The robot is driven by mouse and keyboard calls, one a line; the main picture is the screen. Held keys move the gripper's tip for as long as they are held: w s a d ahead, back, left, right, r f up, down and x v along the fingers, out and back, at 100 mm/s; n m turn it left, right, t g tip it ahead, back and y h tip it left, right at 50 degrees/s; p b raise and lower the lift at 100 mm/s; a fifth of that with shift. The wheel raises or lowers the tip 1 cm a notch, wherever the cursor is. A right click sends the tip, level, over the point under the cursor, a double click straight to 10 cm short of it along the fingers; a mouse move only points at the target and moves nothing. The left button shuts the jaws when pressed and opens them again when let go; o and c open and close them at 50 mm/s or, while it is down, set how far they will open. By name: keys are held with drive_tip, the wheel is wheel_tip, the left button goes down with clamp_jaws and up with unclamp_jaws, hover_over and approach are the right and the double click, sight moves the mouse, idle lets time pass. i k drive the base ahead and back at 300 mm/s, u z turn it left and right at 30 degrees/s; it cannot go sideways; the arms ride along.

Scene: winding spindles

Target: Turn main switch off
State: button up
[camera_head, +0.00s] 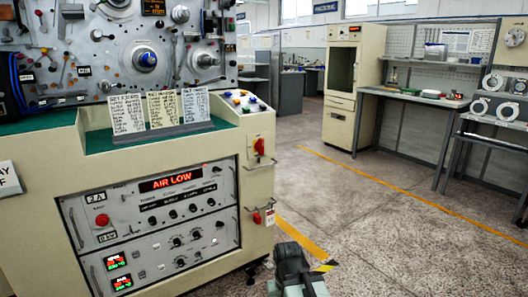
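A red item (257,217) and a white tag (270,217) hang below the switch. The control panel (150,225) with a lit "AIR LOW" display faces front. Open floor (370,230) lies right of the cabinet. A workbench (415,97) and tall cabinet (340,125) stand behind.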

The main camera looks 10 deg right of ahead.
sight(259, 146)
drive_tip(key=u, duration=0.8)
drive_tip(key=i, duration=0.6)
